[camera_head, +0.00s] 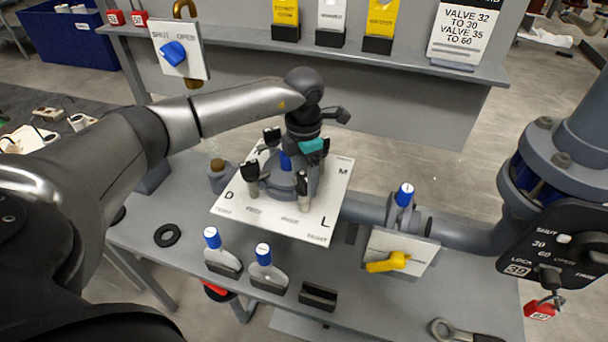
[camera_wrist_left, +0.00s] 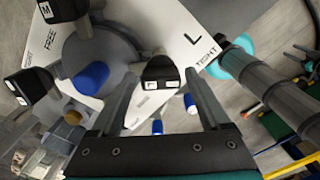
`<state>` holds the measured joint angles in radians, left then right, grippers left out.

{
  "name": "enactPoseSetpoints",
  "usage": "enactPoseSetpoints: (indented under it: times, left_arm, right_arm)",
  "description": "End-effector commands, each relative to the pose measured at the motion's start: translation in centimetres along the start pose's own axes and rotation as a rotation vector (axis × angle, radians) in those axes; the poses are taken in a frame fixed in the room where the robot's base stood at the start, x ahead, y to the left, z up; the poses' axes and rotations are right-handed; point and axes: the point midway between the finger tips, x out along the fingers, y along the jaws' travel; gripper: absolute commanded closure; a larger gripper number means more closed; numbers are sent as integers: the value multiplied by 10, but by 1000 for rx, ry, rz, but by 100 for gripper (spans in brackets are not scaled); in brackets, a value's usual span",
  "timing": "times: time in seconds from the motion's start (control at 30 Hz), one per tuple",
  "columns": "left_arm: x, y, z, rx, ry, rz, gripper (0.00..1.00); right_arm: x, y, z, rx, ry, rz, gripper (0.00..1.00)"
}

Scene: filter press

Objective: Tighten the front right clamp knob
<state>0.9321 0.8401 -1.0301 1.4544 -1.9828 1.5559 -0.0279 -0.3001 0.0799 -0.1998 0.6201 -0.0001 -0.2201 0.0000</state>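The filter press (camera_head: 282,180) stands on a white plate (camera_head: 238,200) lettered D, L and M, with black clamp knobs around its round grey lid. The back left knob (camera_head: 271,136) and front left knob (camera_head: 250,171) show in the head view. The front right clamp knob (camera_wrist_left: 162,74), by the L and TIGHT lettering, shows in the left wrist view. My left gripper (camera_wrist_left: 163,84) is open, with a finger on either side of this knob and visible gaps. In the head view my left gripper (camera_head: 308,188) points down and largely hides that knob. My right gripper is out of view.
Two blue-capped bottles (camera_head: 212,242) (camera_head: 263,258) stand in front of the plate. A yellow-handled valve (camera_head: 389,262) and grey pipe (camera_head: 455,234) lie to the right. A black ring (camera_head: 167,235) lies at left. A shelf (camera_head: 400,62) with signs runs behind.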

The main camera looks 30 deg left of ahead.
Motion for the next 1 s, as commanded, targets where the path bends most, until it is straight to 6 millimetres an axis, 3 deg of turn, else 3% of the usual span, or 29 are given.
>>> enactPoseSetpoints:
  times: [0.3, 0.47, 1.0]
  left_arm:
    - [0, -1, 0, 3, 1, -1, 12]
    - [-14, 0, 1, 3, -3, 1, 12]
    - [-131, 0, 0, 2, -2, 1, 12]
  right_arm:
    - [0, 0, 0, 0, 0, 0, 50]
    - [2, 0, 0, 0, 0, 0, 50]
    - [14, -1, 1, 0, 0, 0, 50]
